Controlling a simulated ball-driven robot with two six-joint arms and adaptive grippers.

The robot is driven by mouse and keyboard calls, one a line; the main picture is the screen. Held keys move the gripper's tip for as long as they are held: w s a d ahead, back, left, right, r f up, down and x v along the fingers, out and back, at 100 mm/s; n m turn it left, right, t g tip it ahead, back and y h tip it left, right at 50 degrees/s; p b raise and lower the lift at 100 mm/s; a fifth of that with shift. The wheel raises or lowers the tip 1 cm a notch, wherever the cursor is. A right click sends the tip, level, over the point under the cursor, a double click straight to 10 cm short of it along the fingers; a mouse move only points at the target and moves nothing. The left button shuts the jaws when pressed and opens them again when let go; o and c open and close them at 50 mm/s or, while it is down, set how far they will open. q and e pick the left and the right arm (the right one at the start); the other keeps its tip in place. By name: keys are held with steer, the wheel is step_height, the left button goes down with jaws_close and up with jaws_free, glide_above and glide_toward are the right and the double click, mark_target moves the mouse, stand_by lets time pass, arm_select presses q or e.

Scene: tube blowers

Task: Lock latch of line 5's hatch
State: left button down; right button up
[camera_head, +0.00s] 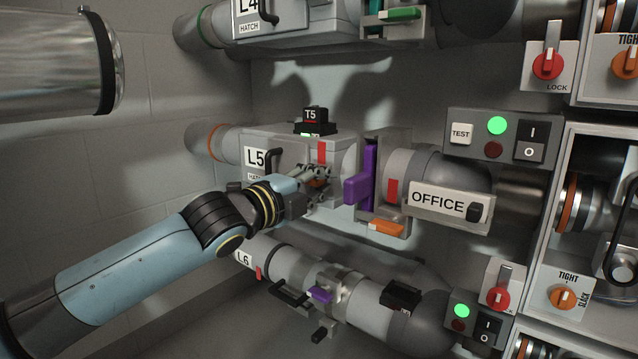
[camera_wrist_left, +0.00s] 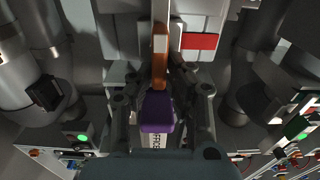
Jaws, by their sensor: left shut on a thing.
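Line 5's hatch (camera_head: 290,147) is the grey box housing marked L5, with a black handle (camera_head: 271,163) on its near face. My left gripper (camera_head: 319,179) is at the lower right of this hatch. It is shut on a small copper-brown latch, which is mostly hidden by the fingers in the head view. In the left wrist view, the latch (camera_wrist_left: 160,68) stands upright between the fingers of my left gripper (camera_wrist_left: 161,84), in front of the grey housing. A red mark (camera_head: 321,152) is on the hatch above the gripper. My right gripper is not in view.
A purple gate plate (camera_head: 357,188) stands just right of the gripper, with an orange lever (camera_head: 386,228) below it. The black T5 unit (camera_head: 314,121) sits on top of line 5. The L6 pipe (camera_head: 290,268) runs below my arm. The OFFICE sign (camera_head: 438,201) is farther right.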

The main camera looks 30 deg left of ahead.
arm_select(q)
steer(key=shift+s+f, duration=0.1)
steer(key=shift+f, duration=0.3)
steer(key=c, duration=1.4)
jaws_free()
steer(key=shift+o, duration=0.3)
steer(key=shift+r, duration=0.15)
steer(key=s, duration=1.2)
steer(key=shift+a, duration=0.45)
